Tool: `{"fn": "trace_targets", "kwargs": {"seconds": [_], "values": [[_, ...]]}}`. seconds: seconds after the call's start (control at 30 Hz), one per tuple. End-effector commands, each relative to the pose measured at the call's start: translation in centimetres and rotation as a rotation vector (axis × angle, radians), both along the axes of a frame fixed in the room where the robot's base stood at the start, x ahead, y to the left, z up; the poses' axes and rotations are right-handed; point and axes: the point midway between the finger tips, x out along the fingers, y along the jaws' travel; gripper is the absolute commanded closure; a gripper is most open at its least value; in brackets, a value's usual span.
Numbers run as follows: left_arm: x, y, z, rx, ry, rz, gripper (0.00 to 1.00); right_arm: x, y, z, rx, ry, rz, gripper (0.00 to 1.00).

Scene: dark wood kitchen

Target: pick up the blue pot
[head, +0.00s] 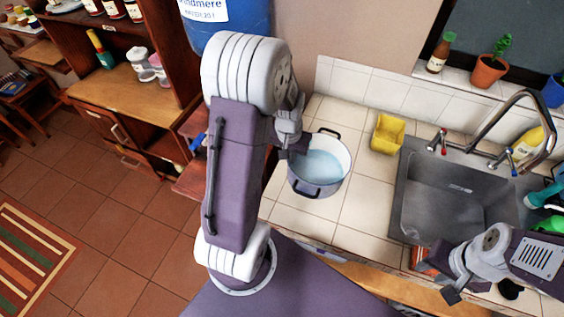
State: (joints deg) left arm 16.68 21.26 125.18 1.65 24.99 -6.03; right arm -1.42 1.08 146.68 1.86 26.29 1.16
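The blue pot (318,188) stands upright on the tiled counter, left of the sink. Its outside is dark grey-blue, its inside is white, and pale blue shows within. It has dark handles at its back and front. My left gripper (287,148) is at the pot's left rim, overlapping it in the picture; I cannot tell whether it touches. My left arm hides part of this gripper, and its opening is unclear. My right gripper (455,288) is at the lower right, in front of the sink and away from the pot; its opening is unclear too.
A yellow container (388,134) stands right of the pot. The grey sink (455,200) with a curved tap (515,110) lies further right. A blue container (228,30) is behind my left arm. Bare counter tiles (365,195) lie between pot and sink.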

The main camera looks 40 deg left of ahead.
Motion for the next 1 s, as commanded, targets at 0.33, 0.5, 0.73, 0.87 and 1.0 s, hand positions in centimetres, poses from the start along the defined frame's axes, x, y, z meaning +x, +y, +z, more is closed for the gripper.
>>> {"fn": "trace_targets", "kwargs": {"seconds": [0.33, 0.5, 0.73, 0.87, 1.0], "values": [[3.4, -2.7, 2.7, 0.0, -0.006, -0.001, 1.0, 0.0, 0.0, -0.1, 0.0, 0.0, 0.0, 0.65], [4.6, -3.8, 3.6, 0.0, -0.005, 0.0, 1.0, 0.0, 0.0, -0.1, 0.0, 0.0, 0.0, 0.65], [5.7, -4.7, 4.5, 0.0, -0.004, 0.0, 1.0, 0.0, 0.0, -0.2, 0.0, 0.0, 0.0, 0.65], [6.0, -5.0, 4.7, 0.0, -0.003, 0.0, 1.0, 0.0, 0.0, -0.2, 0.0, 0.0, 0.0, 0.65], [6.3, -5.2, 4.9, 0.0, -0.004, 0.001, 1.0, 0.0, 0.0, -0.2, 0.0, 0.0, 0.0, 0.65]]}}
